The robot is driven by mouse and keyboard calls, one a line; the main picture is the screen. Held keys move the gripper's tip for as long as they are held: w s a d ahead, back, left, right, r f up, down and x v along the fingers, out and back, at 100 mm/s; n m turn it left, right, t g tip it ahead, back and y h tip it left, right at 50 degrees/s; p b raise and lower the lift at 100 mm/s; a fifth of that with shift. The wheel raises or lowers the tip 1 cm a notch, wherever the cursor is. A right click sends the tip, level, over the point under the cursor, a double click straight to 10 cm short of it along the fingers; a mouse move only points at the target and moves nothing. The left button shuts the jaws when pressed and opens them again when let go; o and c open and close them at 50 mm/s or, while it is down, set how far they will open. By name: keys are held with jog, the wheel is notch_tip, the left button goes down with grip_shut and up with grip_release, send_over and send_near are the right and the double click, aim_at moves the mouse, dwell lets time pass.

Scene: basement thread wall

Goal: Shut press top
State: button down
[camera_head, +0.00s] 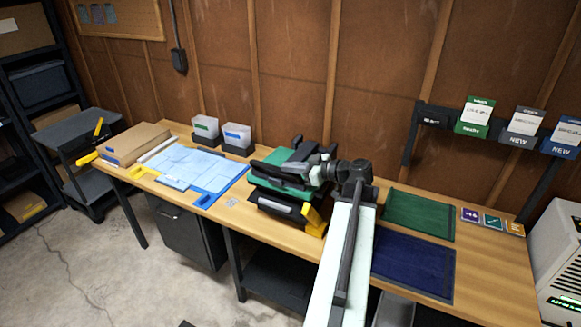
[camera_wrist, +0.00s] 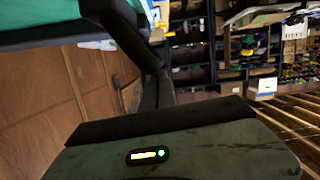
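The press (camera_head: 272,206) stands on the workbench near the middle of the head view. It has a black body, a green upper part (camera_head: 276,158) and a yellow piece (camera_head: 316,219) at its front right. My gripper (camera_head: 283,171) reaches in from the right at the level of the green part, and dark gripper parts overlap it. I cannot tell whether they touch, or whether the fingers are apart. In the wrist view a green, dark-edged surface (camera_wrist: 45,37) fills the upper left. A grey-green panel with a small lit indicator (camera_wrist: 148,155) fills the bottom.
Left of the press lie blue sheets (camera_head: 187,165), a cardboard box (camera_head: 134,144) and two small bins (camera_head: 237,137). On the right are a green mat (camera_head: 419,214), a blue mat (camera_head: 412,264) and small cards (camera_head: 492,220). A card rack (camera_head: 435,118) hangs behind.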

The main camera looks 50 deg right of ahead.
jog(key=f+b, duration=0.1)
jog(key=a+f+b, duration=0.1)
jog(key=f, duration=0.2)
jog(key=shift+s+a+b, duration=0.3)
jog(key=shift+b, duration=0.1)
notch_tip(320, 180, up, 6)
jog(key=a+p, duration=0.1)
jog(key=p, duration=0.5)
jog(key=f+v, duration=0.1)
jog(key=v, duration=0.9)
jog(key=shift+f+p, duration=0.15)
jog(key=shift+p, duration=0.25)
jog(key=shift+a, duration=0.1)
